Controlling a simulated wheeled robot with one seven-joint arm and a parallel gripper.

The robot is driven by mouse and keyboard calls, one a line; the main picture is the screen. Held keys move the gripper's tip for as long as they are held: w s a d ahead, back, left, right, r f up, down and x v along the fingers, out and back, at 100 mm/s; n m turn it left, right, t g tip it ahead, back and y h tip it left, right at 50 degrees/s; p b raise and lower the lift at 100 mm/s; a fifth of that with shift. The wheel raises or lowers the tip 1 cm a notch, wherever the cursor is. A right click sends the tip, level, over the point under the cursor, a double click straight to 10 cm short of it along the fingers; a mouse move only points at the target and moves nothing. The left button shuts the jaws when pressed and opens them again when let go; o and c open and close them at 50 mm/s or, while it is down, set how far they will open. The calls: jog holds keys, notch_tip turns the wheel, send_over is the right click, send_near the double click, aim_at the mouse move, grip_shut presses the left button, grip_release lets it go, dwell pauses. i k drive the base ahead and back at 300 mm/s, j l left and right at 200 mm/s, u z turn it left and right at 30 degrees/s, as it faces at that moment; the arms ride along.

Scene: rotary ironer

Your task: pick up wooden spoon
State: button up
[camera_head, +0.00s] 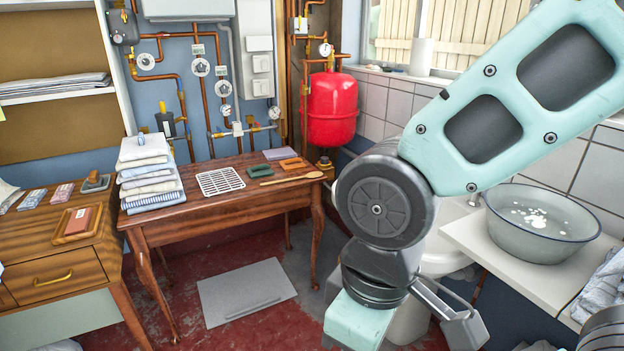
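The wooden spoon (293,179) lies flat on the wooden table in the middle of the view, near its right end. Its bowl points right, toward the table edge, and its handle points left. My gripper (452,316) is at the bottom, to the right of the table and well apart from the spoon. Only part of it shows, and the frame does not show whether its fingers are open or shut. The wooden table (205,218) has curved legs and a mostly bare front half.
On the table are folded cloths (147,178), a white rack (220,181), a green brush (260,171) and an orange item (293,163). A red tank (332,110) hangs behind. A grey basin (541,240) stands at right. A grey panel (246,292) lies on the floor.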

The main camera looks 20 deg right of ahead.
aim_at(313, 174)
jog(key=i+z, duration=0.2)
jog(key=z, duration=1.35)
jog(key=u, duration=1.65)
jog(key=i, duration=1.25)
jog(key=i+j+z, duration=0.2)
jog(key=i, duration=0.35)
jog(key=i+j+z, duration=0.2)
jog(key=i, duration=0.35)
